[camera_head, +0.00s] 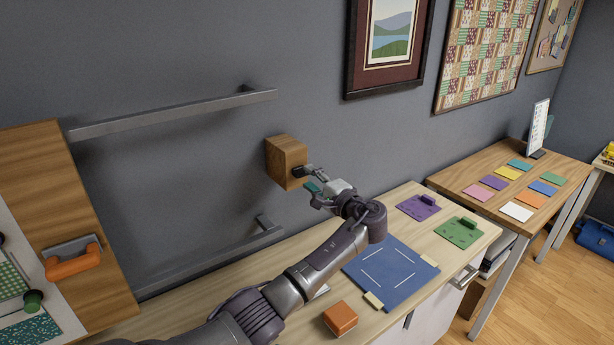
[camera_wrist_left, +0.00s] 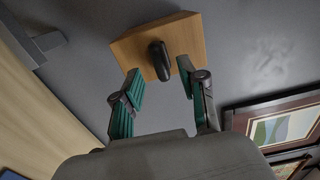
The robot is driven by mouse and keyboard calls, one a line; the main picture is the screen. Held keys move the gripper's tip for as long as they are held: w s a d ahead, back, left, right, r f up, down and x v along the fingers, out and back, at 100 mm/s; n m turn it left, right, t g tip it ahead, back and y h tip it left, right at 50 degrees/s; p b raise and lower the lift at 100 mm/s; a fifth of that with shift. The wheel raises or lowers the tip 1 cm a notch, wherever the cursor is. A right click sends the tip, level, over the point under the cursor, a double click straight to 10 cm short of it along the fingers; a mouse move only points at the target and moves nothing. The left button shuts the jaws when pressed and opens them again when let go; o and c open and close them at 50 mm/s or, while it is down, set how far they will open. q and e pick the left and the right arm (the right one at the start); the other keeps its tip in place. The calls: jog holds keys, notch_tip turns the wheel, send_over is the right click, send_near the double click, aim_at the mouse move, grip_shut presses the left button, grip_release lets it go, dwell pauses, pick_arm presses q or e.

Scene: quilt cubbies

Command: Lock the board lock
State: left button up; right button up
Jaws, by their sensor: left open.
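The board lock is a wooden block (camera_head: 283,160) on the grey wall with a dark knob (camera_head: 299,171) on its front. In the left wrist view the block (camera_wrist_left: 185,38) appears at the top, with the black oval knob (camera_wrist_left: 159,60) standing out from it. My left gripper (camera_head: 308,180) is open at the block's front. In the left wrist view my left gripper (camera_wrist_left: 161,80) has one green-padded finger on each side of the knob, with visible gaps between. My fingers partly cover the knob in the head view. My right gripper is not in view.
Two grey wall rails (camera_head: 180,114) lie left of the block. A wooden board (camera_head: 75,190) with an orange handle (camera_head: 73,265) stands at the far left. Below, the counter holds a blue mat (camera_head: 391,275), purple and green pieces, and an orange block (camera_head: 340,318).

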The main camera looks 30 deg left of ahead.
pick_arm(q)
jog(key=v, duration=0.9)
jog(key=shift+d, duration=0.25)
jog(key=shift+s, duration=0.15)
